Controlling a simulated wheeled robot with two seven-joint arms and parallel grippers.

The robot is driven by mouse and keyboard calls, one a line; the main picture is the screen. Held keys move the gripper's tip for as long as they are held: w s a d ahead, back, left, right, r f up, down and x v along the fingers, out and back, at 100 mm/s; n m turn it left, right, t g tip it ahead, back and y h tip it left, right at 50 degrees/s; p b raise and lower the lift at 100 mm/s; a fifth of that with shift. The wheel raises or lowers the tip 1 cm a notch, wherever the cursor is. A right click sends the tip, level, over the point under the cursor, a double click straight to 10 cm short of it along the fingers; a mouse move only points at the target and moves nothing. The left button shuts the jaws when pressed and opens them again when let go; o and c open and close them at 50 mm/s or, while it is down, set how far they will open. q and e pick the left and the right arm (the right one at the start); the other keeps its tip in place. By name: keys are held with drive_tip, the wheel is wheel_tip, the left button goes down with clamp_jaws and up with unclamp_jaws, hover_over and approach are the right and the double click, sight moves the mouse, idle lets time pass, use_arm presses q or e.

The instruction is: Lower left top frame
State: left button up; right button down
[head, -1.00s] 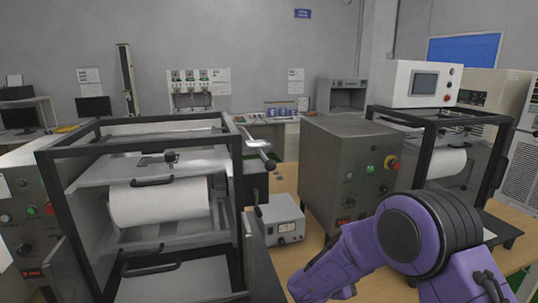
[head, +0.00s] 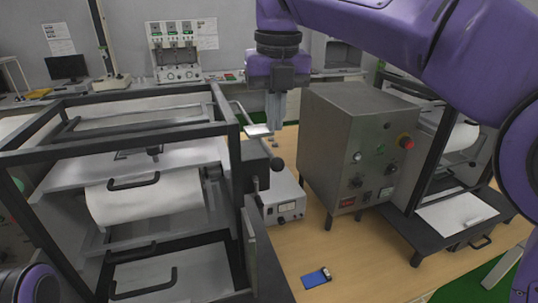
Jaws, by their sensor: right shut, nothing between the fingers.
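The left machine has a black top frame (head: 236,165) standing up over a white roll (head: 145,200). A black handle (head: 134,183) sits in front of the roll. A metal lever (head: 257,130) juts out at the frame's right side, above a black box with a round knob (head: 277,164). My right gripper (head: 279,118) points down, just right of the lever's end; its fingers are together and empty. I cannot tell whether it touches the lever. My left gripper is out of view; only a bit of my left arm shows at bottom left.
A grey control box (head: 345,150) with a red button stands right of my right gripper. A small instrument box (head: 285,203) sits below it. A blue phone-like item (head: 317,278) lies on the wooden table (head: 370,270), which is clear around it. Another machine stands at right.

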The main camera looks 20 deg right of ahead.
sight(278, 160)
drive_tip(key=f+b, duration=0.5)
drive_tip(key=shift+s+d+f, duration=0.15)
drive_tip(key=shift+s+f, duration=0.05)
drive_tip(key=shift+f, duration=0.05)
drive_tip(key=shift+s+f+b, duration=0.15)
drive_tip(key=shift+f+b, duration=0.1)
drive_tip(key=shift+b, duration=0.05)
drive_tip(key=shift+s+f+b, duration=0.2)
drive_tip(key=shift+s+b, duration=0.1)
drive_tip(key=shift+s, duration=0.15)
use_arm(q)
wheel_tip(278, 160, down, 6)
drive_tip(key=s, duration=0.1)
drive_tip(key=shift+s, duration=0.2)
use_arm(e)
drive_tip(key=shift+w+f, duration=0.1)
drive_tip(key=shift+w, duration=0.05)
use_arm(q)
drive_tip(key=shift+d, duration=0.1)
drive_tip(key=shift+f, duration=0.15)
use_arm(e)
drive_tip(key=shift+f, duration=0.15)
